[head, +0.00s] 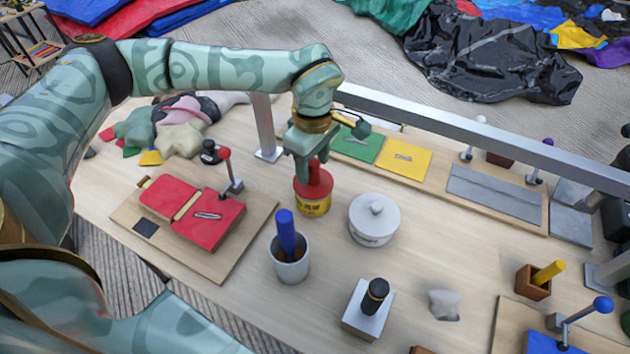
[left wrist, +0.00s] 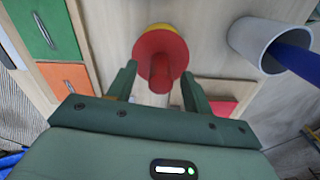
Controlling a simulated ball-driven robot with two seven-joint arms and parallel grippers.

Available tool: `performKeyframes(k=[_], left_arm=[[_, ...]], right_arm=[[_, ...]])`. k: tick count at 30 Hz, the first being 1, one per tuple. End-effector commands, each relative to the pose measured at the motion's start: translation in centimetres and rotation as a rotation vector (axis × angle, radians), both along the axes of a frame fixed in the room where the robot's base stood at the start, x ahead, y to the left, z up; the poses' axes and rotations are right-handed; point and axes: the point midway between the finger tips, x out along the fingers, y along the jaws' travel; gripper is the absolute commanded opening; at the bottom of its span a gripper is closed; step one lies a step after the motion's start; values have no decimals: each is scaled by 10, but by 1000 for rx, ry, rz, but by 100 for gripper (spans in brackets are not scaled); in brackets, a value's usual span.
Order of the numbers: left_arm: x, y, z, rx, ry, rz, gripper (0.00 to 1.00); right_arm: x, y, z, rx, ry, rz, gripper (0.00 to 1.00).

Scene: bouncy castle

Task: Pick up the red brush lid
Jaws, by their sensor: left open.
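The red brush lid (head: 316,184) sits on a yellow can (head: 313,207) near the middle of the table; it has a wide round base and an upright handle. In the left wrist view the red lid (left wrist: 155,52) is seen from above, its handle pointing toward the camera. My left gripper (head: 311,165) is just above the can, at the lid's handle, which it partly hides. In the left wrist view my left gripper (left wrist: 159,76) is open, with the handle between its fingers in the picture; I cannot tell whether they touch. My right gripper is not in view.
A grey cup with a blue-handled brush (head: 287,235) stands in front of the can. A white lidded pot (head: 374,222) is close on its right. A red hinged box on a board (head: 207,217) lies left. A metal rail (head: 450,130) runs behind.

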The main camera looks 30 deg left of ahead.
Motion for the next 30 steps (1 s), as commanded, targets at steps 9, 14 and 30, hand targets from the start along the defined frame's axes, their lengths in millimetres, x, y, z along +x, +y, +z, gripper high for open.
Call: performKeyframes(k=[9,14,30], left_arm=[[-1,0,-17,0,1,0,51],[-1,0,-17,0,1,0,6],[0,0,28,0,-6,0,2]], right_arm=[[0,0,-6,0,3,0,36],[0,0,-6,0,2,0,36],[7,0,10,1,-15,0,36]])
